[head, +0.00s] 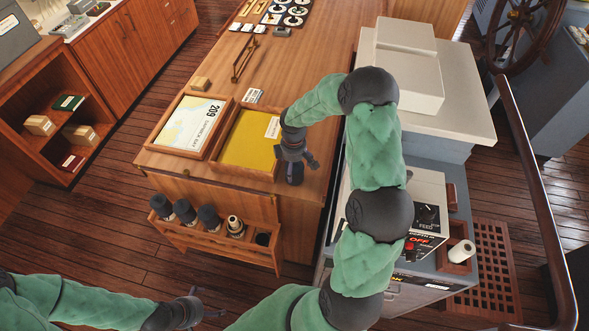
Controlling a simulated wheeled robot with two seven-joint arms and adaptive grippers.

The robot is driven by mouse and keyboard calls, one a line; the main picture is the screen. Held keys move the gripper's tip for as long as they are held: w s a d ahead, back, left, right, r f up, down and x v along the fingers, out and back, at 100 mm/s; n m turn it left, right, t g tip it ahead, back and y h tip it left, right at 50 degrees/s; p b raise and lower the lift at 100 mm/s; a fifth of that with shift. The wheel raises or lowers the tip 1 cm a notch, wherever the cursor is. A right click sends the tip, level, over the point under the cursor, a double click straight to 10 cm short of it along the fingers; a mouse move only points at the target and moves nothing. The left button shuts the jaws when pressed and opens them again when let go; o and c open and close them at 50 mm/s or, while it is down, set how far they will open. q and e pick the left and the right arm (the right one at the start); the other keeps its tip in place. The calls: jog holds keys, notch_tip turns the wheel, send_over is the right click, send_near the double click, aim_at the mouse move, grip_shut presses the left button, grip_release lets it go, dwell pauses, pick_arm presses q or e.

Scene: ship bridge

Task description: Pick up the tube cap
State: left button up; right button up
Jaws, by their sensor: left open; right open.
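A dark, short cylinder that looks like the tube cap (295,175) stands near the right front corner of the wooden chart table. My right gripper (297,160) is open right above it, pointing down, with its fingers spread to either side. I cannot tell whether the fingers touch it. A wooden rack (217,241) on the table's front holds several chart tubes. Some have dark caps (185,211), and one tube (235,226) shows an uncapped, pale top. My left gripper (211,303) is open and empty, low in front of the rack.
A yellow-bottomed tray (247,167) lies just left of my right gripper, beside a chart tray (162,145). Brass dividers (243,60) lie further back. A grey console (432,215) stands to the right of the table, under my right arm.

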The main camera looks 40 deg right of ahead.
aim_at(294, 167)
jog(key=shift+d+f, duration=0.2)
jog(key=shift+f, duration=1.7)
jog(key=shift+s, duration=0.1)
jog(key=c, duration=1.2)
jog(key=shift+c, duration=0.2)
jog(key=shift+r, duration=0.1)
